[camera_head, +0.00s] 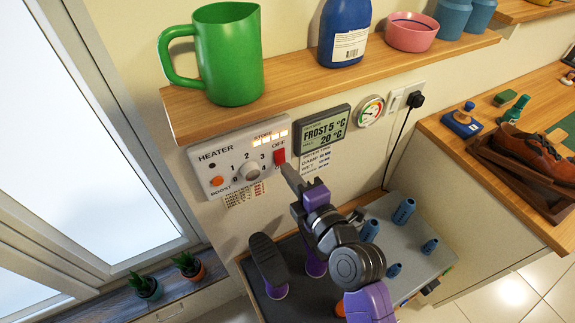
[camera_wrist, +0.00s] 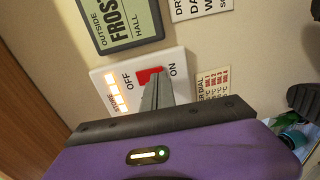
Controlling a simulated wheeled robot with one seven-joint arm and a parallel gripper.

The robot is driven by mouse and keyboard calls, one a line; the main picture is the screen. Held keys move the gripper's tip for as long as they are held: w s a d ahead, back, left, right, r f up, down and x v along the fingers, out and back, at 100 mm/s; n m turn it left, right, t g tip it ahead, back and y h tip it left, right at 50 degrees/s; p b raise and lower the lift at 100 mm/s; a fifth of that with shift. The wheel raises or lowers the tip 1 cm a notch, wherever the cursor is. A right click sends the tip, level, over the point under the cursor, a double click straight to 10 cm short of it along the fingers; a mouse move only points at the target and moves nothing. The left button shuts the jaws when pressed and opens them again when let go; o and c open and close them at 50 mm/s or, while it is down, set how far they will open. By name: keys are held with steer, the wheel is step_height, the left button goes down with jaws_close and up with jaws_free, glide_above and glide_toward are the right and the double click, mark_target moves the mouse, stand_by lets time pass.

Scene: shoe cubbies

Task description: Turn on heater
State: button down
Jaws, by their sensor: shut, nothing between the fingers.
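The heater panel (camera_head: 215,172) is a white wall box with a round numbered dial (camera_head: 250,171), an orange boost button (camera_head: 217,181) and a lit row of store lights. Its red switch (camera_head: 279,156) sits at the right end, below the word OFF. My gripper (camera_head: 290,173) is shut and empty, its tip right at the switch's lower edge. In the wrist view the red switch (camera_wrist: 146,75) lies between the words OFF and ON, and my fingers (camera_wrist: 157,92) cover its ON side. I cannot tell whether they touch it or which way it is tipped.
A wooden shelf (camera_head: 300,87) with a green jug (camera_head: 229,60) and a blue bottle (camera_head: 344,35) hangs above the panel. A display (camera_head: 323,130) and a dial gauge (camera_head: 369,111) are to the right. A grey rack (camera_head: 402,235) with boot pegs stands below.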

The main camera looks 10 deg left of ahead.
steer(key=shift+w+a, duration=0.35)
steer(key=shift+w, duration=0.1)
steer(key=shift+f, duration=0.1)
steer(key=shift+w+b, duration=0.15)
steer(key=shift+b, duration=0.75)
